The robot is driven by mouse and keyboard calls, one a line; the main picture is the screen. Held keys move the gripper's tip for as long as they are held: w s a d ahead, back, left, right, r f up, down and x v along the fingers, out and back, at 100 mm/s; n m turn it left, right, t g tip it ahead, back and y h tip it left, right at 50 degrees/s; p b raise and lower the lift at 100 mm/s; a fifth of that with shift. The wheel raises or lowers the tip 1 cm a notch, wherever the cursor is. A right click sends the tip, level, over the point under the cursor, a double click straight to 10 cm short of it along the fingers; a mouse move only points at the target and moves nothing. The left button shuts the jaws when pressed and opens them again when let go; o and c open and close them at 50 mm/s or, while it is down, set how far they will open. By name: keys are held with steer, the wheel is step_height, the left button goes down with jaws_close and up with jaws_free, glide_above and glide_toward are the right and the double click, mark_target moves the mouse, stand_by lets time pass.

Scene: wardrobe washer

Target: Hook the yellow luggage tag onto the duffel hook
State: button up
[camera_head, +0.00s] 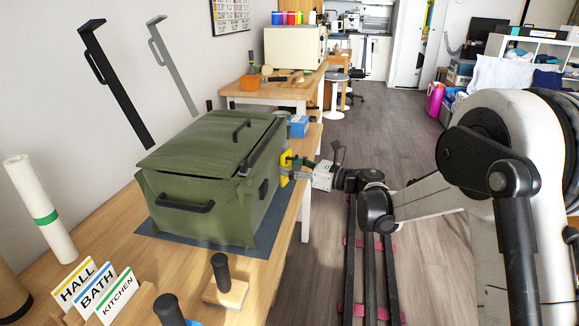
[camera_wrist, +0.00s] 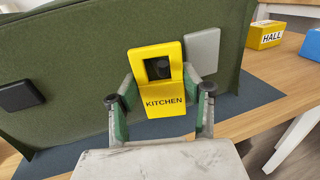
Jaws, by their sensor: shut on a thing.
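The green duffel (camera_head: 212,170) stands on a dark mat on the wooden table. The yellow luggage tag (camera_wrist: 165,103), marked KITCHEN, is upright against or close to the duffel's side; it also shows in the head view (camera_head: 286,160). My gripper (camera_wrist: 161,88) is shut on the tag, one green finger on each side. A dark piece (camera_wrist: 158,68), probably the duffel hook, shows inside the tag's square opening. I cannot tell whether it passes through. A grey plate (camera_wrist: 203,50) is on the duffel just right of the tag.
A yellow HALL block (camera_wrist: 265,36) and a blue block (camera_head: 298,126) stand behind the duffel. HALL, BATH and KITCHEN cards (camera_head: 95,290) and a black-handled wooden block (camera_head: 225,292) are at the table's front. The floor right of the table is open around my rail.

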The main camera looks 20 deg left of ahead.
steer(key=shift+f, duration=0.15)
stand_by(0.3)
steer(key=o, duration=1.5)
steer(key=shift+d, duration=0.1)
